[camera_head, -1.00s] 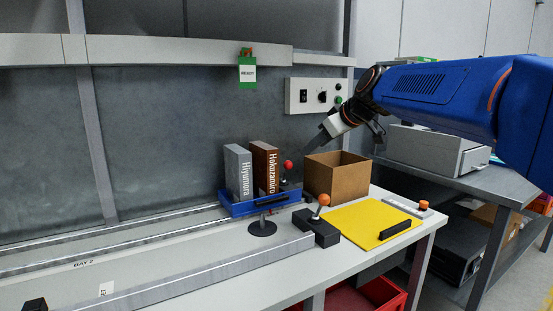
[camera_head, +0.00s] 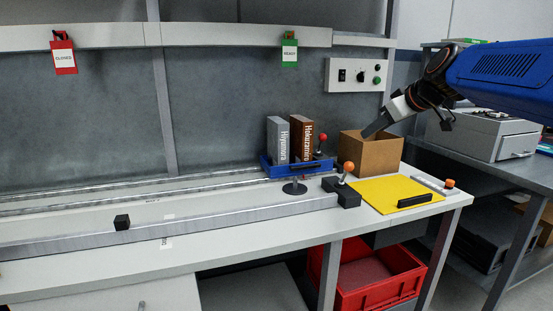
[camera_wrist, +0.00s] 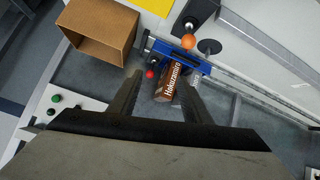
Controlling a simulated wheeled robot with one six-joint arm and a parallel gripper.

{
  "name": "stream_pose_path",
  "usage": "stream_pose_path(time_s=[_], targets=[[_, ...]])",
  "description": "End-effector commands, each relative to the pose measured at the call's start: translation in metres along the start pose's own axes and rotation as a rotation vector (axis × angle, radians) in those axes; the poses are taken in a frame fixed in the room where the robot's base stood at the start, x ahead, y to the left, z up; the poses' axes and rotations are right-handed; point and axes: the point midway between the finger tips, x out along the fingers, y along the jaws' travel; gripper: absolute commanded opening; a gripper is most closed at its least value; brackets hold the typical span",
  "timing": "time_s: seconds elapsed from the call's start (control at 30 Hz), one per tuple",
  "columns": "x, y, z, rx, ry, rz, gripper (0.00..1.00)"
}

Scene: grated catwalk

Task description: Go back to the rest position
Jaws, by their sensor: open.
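My gripper (camera_head: 372,130) is at the upper right in the head view, in front of the cardboard box's upper edge as seen there. In the wrist view its two fingers (camera_wrist: 160,95) are apart, with nothing held between them. My blue arm reaches in from the right edge of the head view. Beyond the fingers in the wrist view is a blue tray (camera_wrist: 185,57) holding a brown book (camera_wrist: 171,84) lettered "Hokuzamiro". The head view also shows the grey book (camera_head: 277,140) standing beside the brown book (camera_head: 301,138) in the tray.
An open cardboard box (camera_head: 372,158) stands right of the tray. Orange-knobbed lever (camera_head: 348,170), yellow mat (camera_head: 392,191) and black bar (camera_head: 414,201) are on the bench. A control panel (camera_head: 356,75) is on the wall behind. A red crate (camera_head: 369,297) sits below the bench.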

Motion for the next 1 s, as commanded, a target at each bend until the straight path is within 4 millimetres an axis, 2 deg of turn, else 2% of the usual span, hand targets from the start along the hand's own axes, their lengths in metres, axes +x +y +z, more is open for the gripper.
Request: stream_pose_path(time_s=[0.1,0.37,0.67,0.77,0.87,1.0], targets=[[-0.001,-0.003,0.003,0.004,-0.004,-0.001,0.44],[-0.009,-0.024,0.029,0.047,-0.044,-0.009,0.44],[-0.023,-0.063,0.081,0.126,-0.121,-0.014,0.44],[-0.030,-0.082,0.109,0.165,-0.161,-0.013,0.44],[-0.039,-0.106,0.147,0.217,-0.212,-0.008,0.44],[-0.053,-0.143,0.214,0.302,-0.299,0.014,0.44]])
